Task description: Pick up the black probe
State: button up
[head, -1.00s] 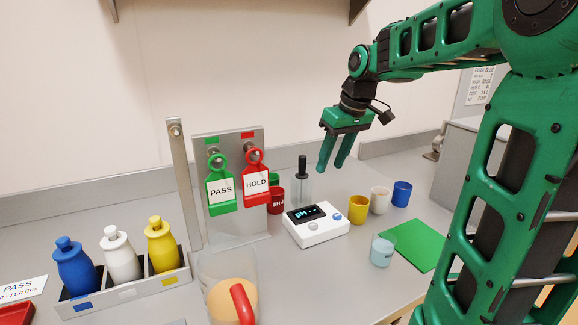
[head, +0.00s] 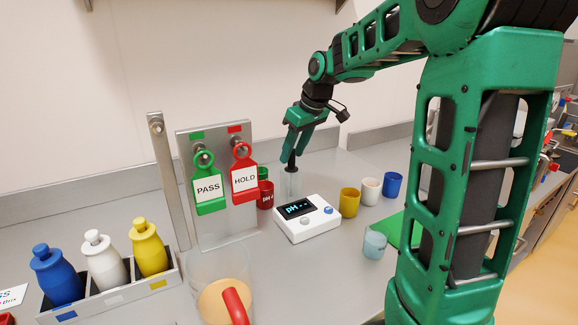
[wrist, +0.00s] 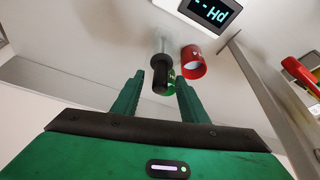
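The black probe (head: 291,166) stands upright in a clear holder (head: 291,185) behind the white pH meter (head: 307,218). My gripper (head: 292,158) is above it, pointing down, with its fingertips at the probe's top. In the wrist view, the green fingers (wrist: 157,80) are apart, and the black end of the probe (wrist: 160,78) shows in the gap between them. The fingers do not visibly press on it. The probe's lower part is hard to make out in the head view.
A red cup (head: 265,195) and a green cup stand close to the probe's left. Yellow (head: 349,202), white (head: 370,191) and blue (head: 392,185) cups stand at right. A tag stand (head: 222,235) with PASS and HOLD tags is at left. A clear beaker (head: 215,270) is in front.

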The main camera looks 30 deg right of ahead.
jog(key=shift+x, duration=1.25)
jog(key=c, duration=1)
jog(key=shift+r, duration=0.1)
notch_tip(320, 180, up, 29)
jog(key=shift+r, duration=0.2)
